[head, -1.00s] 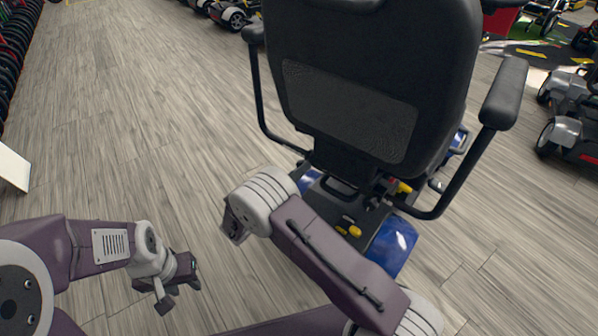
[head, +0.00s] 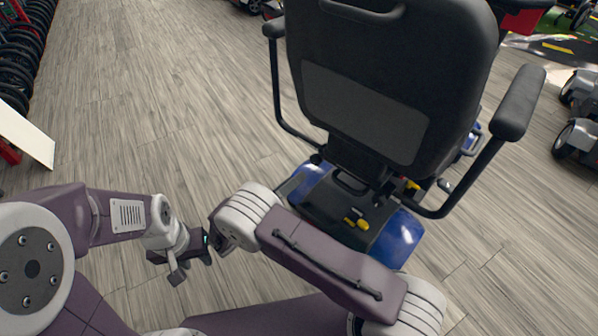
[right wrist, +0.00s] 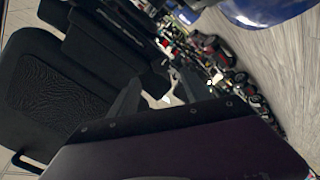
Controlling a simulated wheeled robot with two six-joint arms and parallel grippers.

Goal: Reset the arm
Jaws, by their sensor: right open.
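My right arm (head: 330,255) crosses the lower middle of the head view, in front of the blue mobility scooter's rear. Its bent joint is at the left end, and the right gripper is hidden there. In the right wrist view the right gripper (right wrist: 160,88) shows two grey fingers spread apart with nothing between them. My left arm (head: 115,215) comes in from the left. The left gripper (head: 192,266) hangs over bare floor, just left of the right arm's joint. It holds nothing that I can see; its finger gap is unclear.
The scooter (head: 400,240) has a tall black seat (head: 390,70) and armrests close ahead of my right arm. Tyres (head: 20,50) line the left edge, near a white panel (head: 25,135). Another scooter (head: 580,120) stands at right. Floor at left centre is clear.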

